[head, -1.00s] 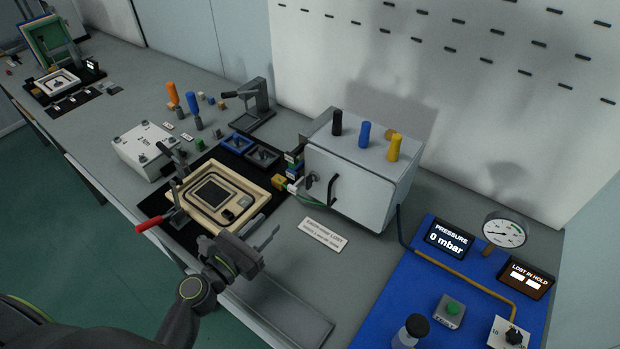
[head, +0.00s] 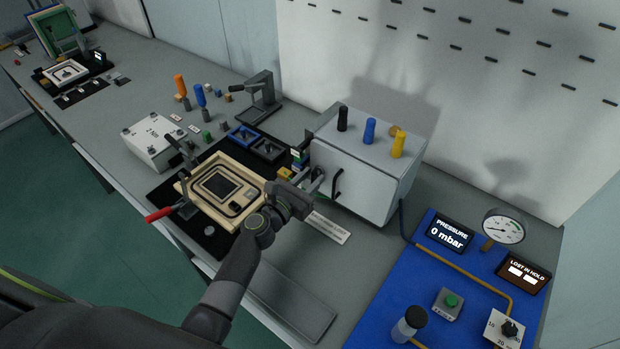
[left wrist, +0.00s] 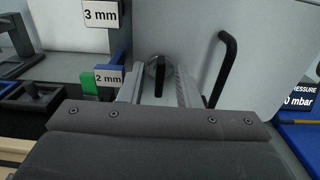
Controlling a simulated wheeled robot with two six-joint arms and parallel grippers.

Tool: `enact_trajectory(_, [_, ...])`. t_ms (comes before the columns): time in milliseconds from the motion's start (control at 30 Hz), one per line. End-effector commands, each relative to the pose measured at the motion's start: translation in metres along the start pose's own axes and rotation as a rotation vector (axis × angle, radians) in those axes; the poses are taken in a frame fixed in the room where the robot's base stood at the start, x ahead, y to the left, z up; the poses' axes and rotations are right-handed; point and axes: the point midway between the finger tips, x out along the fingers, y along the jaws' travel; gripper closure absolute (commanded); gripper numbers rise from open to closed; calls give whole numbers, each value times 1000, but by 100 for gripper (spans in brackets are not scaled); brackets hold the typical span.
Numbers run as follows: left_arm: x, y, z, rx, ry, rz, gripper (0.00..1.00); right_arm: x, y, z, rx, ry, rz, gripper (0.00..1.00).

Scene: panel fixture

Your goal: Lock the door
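The grey cabinet (head: 372,150) stands at the middle right of the bench, and its door (head: 355,188) looks closed. A black bar handle (head: 337,184) is on the door; it also shows in the left wrist view (left wrist: 222,68). A round lock knob with an upright black grip (left wrist: 159,77) is left of the handle. My left gripper (head: 312,184) is in front of the knob. In the left wrist view its two fingers (left wrist: 158,88) are apart, one on each side of the black grip, with gaps visible. My right gripper is not in view.
Black, blue (head: 369,131) and yellow (head: 398,144) handled tools stand on the cabinet. Tags reading 3 mm (left wrist: 101,13) and 2 mm (left wrist: 109,76) are left of the knob. A beige framed fixture (head: 232,212) lies left of my arm. A blue panel (head: 425,290) is at right.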

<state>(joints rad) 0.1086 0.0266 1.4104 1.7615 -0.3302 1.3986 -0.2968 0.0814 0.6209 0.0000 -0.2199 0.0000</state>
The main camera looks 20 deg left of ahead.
Motion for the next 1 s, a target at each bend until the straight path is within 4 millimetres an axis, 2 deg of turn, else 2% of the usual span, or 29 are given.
enact_trajectory(267, [1,0,0,-1,0,0,70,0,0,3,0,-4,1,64])
enact_trajectory(500, [1,0,0,-1,0,0,100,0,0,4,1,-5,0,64])
enact_trajectory(767, [1,0,-1,12,0,0,100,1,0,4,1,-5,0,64])
enact_trajectory(1000, [1,0,-2,106,0,0,100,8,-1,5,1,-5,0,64])
